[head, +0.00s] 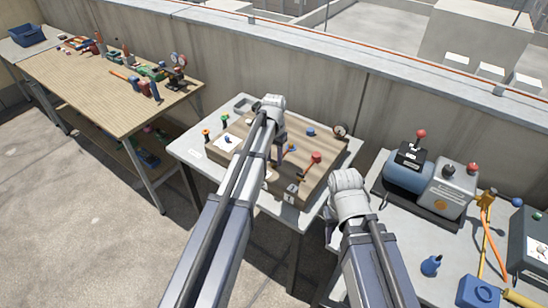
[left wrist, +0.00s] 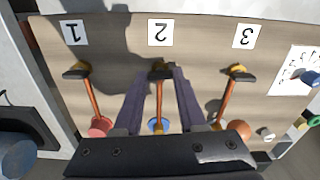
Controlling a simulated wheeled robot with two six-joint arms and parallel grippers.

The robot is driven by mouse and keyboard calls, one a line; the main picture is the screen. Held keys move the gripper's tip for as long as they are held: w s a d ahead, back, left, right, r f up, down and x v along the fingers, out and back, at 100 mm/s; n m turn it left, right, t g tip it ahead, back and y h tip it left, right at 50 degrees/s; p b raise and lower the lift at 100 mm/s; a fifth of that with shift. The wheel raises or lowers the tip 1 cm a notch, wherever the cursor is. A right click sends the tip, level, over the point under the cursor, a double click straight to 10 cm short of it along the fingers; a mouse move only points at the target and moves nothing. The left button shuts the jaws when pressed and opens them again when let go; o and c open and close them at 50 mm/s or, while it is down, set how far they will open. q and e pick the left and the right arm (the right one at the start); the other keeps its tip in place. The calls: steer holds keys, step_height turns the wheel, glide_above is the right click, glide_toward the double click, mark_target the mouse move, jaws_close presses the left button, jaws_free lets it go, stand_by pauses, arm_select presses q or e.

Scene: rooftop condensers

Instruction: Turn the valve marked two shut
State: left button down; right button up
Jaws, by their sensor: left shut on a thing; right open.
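Three copper pipes with black handles stand on a wooden board (head: 330,165) beside labels 1, 2 and 3. In the left wrist view the label 2 (left wrist: 160,32) appears upside down, straight above the middle valve's black handle (left wrist: 161,75). My left gripper (left wrist: 161,84) has one finger on each side of this handle and is shut on it. The handle looks crosswise to its pipe, but the fingers partly cover it. A blue knob (left wrist: 158,124) sits at the pipe's other end. My right gripper (head: 329,222) is mostly hidden behind its arm and holds nothing visible.
The valve 1 handle (left wrist: 76,73) and valve 3 handle (left wrist: 238,74) stand close on either side. A red knob (head: 316,157) rises from the board. A blue and grey machine (head: 425,180) is on the right table. A wooden bench (head: 110,85) holds tools at left.

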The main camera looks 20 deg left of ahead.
arm_select(q)
steer(key=shift+m, duration=0.6)
steer(key=shift+c, duration=2.4)
jaws_free()
step_height(320, 180, up, 8)
steer(key=p, duration=0.8)
steer(key=shift+f, duration=0.1)
